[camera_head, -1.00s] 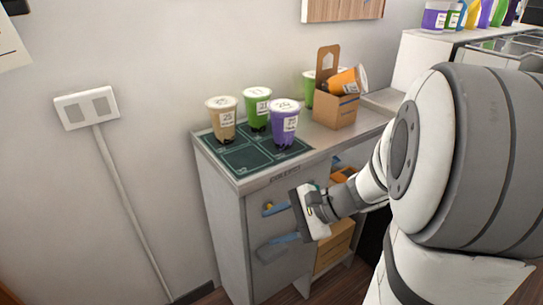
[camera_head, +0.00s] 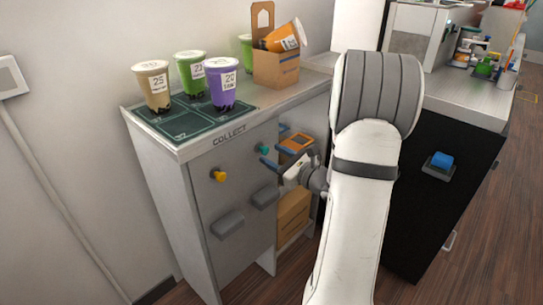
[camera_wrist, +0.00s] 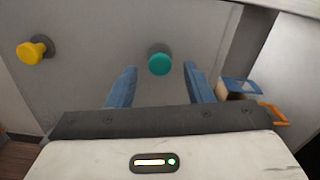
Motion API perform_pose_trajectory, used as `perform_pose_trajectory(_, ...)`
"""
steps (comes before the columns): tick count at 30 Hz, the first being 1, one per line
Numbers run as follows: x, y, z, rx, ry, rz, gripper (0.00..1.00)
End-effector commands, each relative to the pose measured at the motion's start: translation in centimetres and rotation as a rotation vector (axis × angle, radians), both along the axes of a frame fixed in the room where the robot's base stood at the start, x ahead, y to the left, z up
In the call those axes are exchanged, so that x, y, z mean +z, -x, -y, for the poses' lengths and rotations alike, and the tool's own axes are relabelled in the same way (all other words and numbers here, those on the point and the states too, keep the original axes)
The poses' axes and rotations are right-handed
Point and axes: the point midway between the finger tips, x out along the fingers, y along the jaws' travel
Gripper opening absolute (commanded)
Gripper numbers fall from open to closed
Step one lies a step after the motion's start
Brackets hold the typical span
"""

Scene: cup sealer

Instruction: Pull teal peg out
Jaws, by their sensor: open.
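The teal peg (camera_head: 264,149) sticks out of the grey cabinet front, below the counter edge. In the wrist view the round teal knob (camera_wrist: 159,63) lies between my two blue fingertips. My gripper (camera_head: 275,147) is open, one finger on each side of the peg, with a visible gap to it on both sides. My gripper (camera_wrist: 160,69) shows nothing held. I cannot tell how far the fingertips reach along the peg.
A yellow peg (camera_head: 218,176) sits left of the teal one. Two grey handles, one at the left (camera_head: 228,224), project below the pegs. Cups stand on the counter above, among them a purple cup (camera_head: 222,84). An open shelf with a cardboard box (camera_head: 293,216) is at the right.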

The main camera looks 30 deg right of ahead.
Motion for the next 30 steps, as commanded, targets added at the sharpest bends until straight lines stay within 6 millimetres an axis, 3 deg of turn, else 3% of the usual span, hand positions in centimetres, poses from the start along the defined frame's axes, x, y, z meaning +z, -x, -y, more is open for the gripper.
perform_pose_trajectory(4, -0.04, -1.21, -0.51, 0.002, 0.0, 0.0, 0.47)
perform_pose_trajectory(13, -0.01, -1.46, -0.52, -0.001, -0.001, -0.001, 0.47)
perform_pose_trajectory(30, -0.01, -1.42, -0.48, -0.001, 0.0, -0.001, 0.01)
